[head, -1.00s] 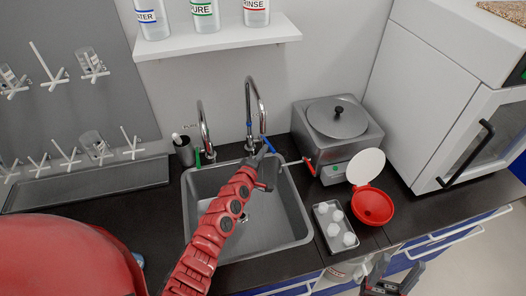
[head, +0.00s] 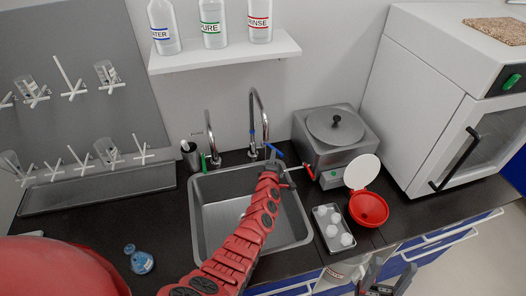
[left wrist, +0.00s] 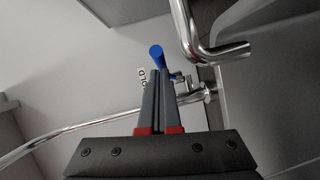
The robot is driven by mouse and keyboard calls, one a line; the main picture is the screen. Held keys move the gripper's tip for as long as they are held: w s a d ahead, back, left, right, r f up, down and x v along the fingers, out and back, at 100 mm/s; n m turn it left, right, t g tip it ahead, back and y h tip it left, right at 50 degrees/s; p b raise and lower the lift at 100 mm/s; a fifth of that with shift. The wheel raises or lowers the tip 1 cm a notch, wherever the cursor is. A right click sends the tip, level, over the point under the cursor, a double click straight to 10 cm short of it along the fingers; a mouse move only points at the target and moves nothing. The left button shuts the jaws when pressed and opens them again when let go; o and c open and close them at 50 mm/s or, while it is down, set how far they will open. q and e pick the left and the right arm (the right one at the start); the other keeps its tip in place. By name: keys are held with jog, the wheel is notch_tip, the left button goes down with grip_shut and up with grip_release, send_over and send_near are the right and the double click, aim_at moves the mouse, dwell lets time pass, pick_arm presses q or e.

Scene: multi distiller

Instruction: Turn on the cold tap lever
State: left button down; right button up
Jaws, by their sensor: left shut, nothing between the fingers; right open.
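The cold tap is a chrome gooseneck (head: 254,110) at the back of the sink, with a blue lever (head: 274,151) sticking out to the right. My left gripper (head: 273,160) is shut and empty, close to the lever in the head view. In the left wrist view, the lever's round blue end (left wrist: 156,51) is just beyond the shut fingertips (left wrist: 160,73); I cannot tell whether they touch. A partly hidden label ending in "OLD" (left wrist: 142,77) is beside it. The chrome spout (left wrist: 187,35) is to the right. My right gripper (head: 378,287) is open at the bottom edge.
A second gooseneck tap (head: 210,135) with a green lever stands left of the cold tap. A steel distiller (head: 338,145) is close on the right.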

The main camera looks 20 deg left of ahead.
aim_at(281, 154)
pick_arm(q)
jog(key=shift+w+d+n+y+b, duration=0.3)
jog(key=shift+w+d+y+b, duration=0.2)
jog(key=shift+d+y, duration=0.15)
jog(key=shift+w+d+f+b, duration=0.2)
jog(key=shift+w+d+b, duration=0.2)
jog(key=shift+w+d, duration=0.15)
jog(key=shift+d, duration=0.05)
jog(key=shift+r, duration=0.15)
